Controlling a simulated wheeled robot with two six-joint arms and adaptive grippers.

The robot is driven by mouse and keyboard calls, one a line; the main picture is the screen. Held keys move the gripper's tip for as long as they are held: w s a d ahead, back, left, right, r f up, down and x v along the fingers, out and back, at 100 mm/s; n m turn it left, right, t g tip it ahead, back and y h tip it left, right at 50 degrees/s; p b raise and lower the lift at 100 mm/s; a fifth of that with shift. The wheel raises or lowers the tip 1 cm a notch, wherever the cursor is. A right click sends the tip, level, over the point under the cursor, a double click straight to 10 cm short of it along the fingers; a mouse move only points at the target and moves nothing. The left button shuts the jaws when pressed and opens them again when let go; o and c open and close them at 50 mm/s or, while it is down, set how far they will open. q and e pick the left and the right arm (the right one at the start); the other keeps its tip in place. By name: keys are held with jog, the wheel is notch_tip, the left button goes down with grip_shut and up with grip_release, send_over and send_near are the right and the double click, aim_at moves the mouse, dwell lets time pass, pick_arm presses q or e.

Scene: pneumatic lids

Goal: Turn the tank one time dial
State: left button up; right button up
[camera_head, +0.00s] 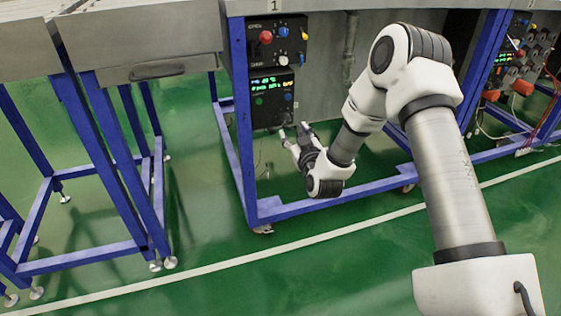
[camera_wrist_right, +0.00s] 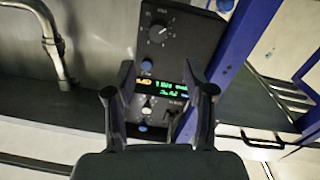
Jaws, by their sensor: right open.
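The tank one control panel hangs on the frame marked 1: an upper dark box (camera_head: 277,42) with a red button and small knobs, and a lower dark box (camera_head: 271,97) with a lit display and small knobs. In the right wrist view, a dial with a scale (camera_wrist_right: 157,33) sits above the lit display (camera_wrist_right: 160,88). Lettering is too small to tell which knob is the time dial. My right gripper (camera_head: 294,130) is open and empty just below and right of the lower box. Its fingers (camera_wrist_right: 159,75) frame the display in the wrist view. My left gripper is out of view.
Blue frame legs (camera_head: 241,120) stand left of the panel, with a lower rail (camera_head: 330,203) beneath. A grey pipe (camera_head: 349,48) runs right of the panel. Another panel (camera_head: 510,55) stands at far right. Green floor (camera_head: 310,270) is open in front.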

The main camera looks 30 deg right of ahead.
aim_at(287, 120)
jog(key=b+x, duration=0.1)
jog(key=x, duration=0.1)
jog(key=f+b+x, duration=0.1)
jog(key=x, duration=0.2)
jog(key=b+x, duration=0.1)
jog(key=x, duration=0.1)
jog(key=shift+w+d+f, duration=0.15)
jog(key=shift+d+f, duration=0.05)
jog(key=shift+f, duration=0.05)
jog(key=shift+w+d+r, duration=0.1)
jog(key=shift+w+d, duration=0.05)
jog(key=shift+w, duration=0.3)
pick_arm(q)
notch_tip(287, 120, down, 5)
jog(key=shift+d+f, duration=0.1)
pick_arm(e)
grip_shut()
